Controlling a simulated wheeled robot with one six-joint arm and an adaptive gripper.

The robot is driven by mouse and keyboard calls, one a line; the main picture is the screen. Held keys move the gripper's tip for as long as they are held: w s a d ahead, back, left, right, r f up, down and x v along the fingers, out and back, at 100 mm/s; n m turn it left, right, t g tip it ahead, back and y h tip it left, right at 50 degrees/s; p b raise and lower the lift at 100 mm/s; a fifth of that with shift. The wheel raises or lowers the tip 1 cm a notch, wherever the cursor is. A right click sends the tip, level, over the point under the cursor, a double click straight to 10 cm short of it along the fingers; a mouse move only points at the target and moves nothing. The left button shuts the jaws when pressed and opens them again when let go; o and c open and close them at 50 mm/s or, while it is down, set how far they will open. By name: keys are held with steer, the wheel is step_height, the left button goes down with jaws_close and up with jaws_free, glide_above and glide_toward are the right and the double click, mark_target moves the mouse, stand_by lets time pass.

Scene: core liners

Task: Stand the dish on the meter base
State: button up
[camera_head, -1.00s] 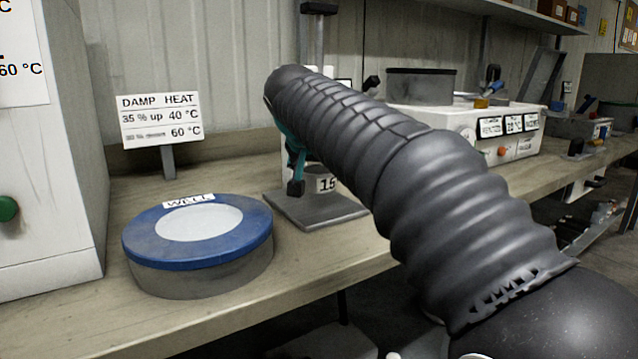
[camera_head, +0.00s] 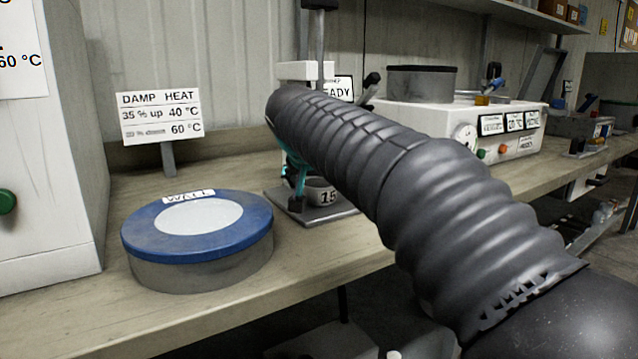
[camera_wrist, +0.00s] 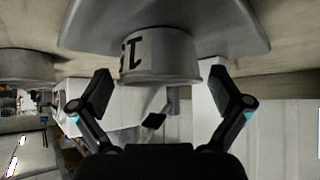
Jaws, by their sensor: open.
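The dish (camera_head: 320,193) is a small grey cup marked 15. It stands upright on the grey plate of the meter base (camera_head: 338,213), and my arm partly hides it in the head view. In the wrist view, which is upside down, the dish (camera_wrist: 160,62) rests against the plate (camera_wrist: 235,28). My gripper (camera_wrist: 160,84) is open, one finger on each side of the dish's rim with a gap on both sides. In the head view a teal and black finger of my gripper (camera_head: 293,185) shows left of the dish.
A round blue-lidded container (camera_head: 195,250) stands at the left front. A damp heat sign (camera_head: 160,118) is behind it. A white instrument box (camera_head: 480,125) with a grey pot (camera_head: 421,83) is at the right rear. The meter's upright post (camera_head: 312,35) rises behind my arm.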

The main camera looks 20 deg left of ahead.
steer(key=shift+r, duration=0.1)
steer(key=shift+s+r, duration=0.15)
steer(key=shift+r, duration=0.1)
steer(key=p+v, duration=0.1)
steer(key=v, duration=1)
steer(key=shift+s+r, duration=0.15)
steer(key=shift+s, duration=0.05)
steer(key=shift+d, duration=0.1)
steer(key=s+d+f+g, duration=0.15)
steer(key=d+f, duration=0.25)
steer(key=d, duration=0.4)
steer(key=s+d+f, duration=0.2)
steer(key=d+f, duration=0.1)
steer(key=d, duration=0.5)
steer(key=s+d+f+g, duration=0.15)
steer(key=d+f, duration=0.25)
steer(key=d, duration=0.4)
steer(key=s+d+f, duration=0.6)
steer(key=s+f, duration=0.2)
steer(key=f, duration=0.1)
steer(key=s+d+f, duration=0.6)
steer(key=s+f, duration=0.2)
steer(key=f, duration=0.1)
steer(key=shift+s+m+h, duration=0.3)
steer(key=shift+m, duration=0.1)
